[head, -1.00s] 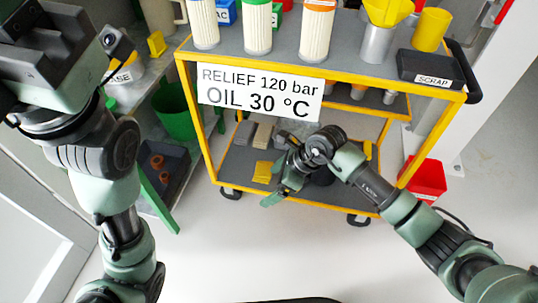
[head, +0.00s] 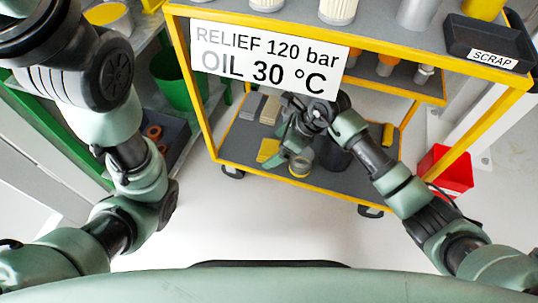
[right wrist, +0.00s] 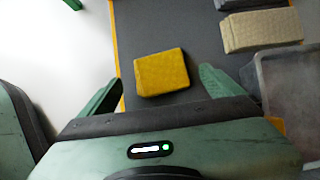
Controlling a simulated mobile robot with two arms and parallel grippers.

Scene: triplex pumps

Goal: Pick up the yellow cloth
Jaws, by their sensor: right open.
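The yellow cloth (head: 267,150) lies flat on the lower shelf (head: 235,146) of the yellow-framed cart, near its front left. In the right wrist view the cloth (right wrist: 162,72) is a textured, folded rectangle, slightly tilted. My right gripper (head: 287,154) is just right of the cloth in the head view. In the right wrist view its two green fingers (right wrist: 162,80) are spread wide on either side of the cloth, with gaps on both sides. It holds nothing. My left arm shows at the left of the head view, but its gripper is out of frame.
Grey and beige blocks (right wrist: 262,30) lie beyond the cloth, and a translucent grey container (right wrist: 292,85) stands right of the right finger. The cart's upper shelf and its sign (head: 268,62) overhang the lower shelf. A red box (head: 444,172) stands right of the cart.

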